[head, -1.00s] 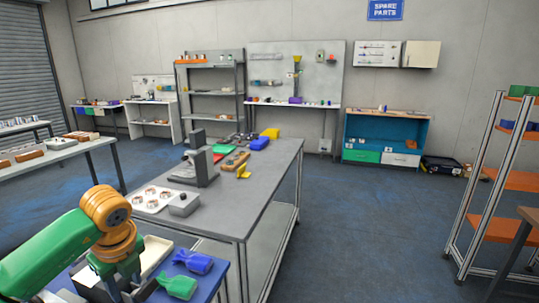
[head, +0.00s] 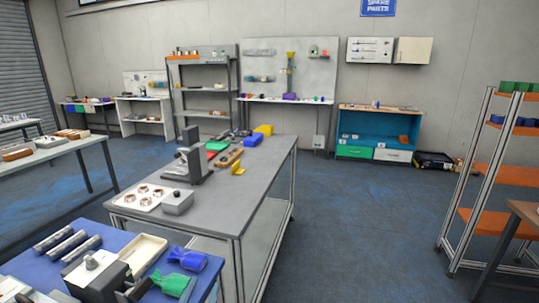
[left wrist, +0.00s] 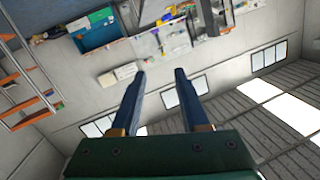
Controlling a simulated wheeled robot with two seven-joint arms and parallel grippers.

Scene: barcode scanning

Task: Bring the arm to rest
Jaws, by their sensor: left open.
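My left gripper (left wrist: 160,74) shows in the left wrist view with its two dark blue fingers apart and nothing between them. Beyond the fingers that view shows the room upside down: the far wall, cabinets and ceiling, with no object close to the fingertips. In the head view my left arm no longer shows over the blue table (head: 60,235), and I cannot make out the left gripper clearly there. My right gripper is not in view.
The blue table holds a cream tray (head: 147,252), grey cylinders (head: 68,243), a black box (head: 95,277), a green bag (head: 168,282) and a blue bag (head: 187,259). A grey bench (head: 225,205) stands behind it. An orange shelf rack (head: 495,173) is at right; open floor lies between.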

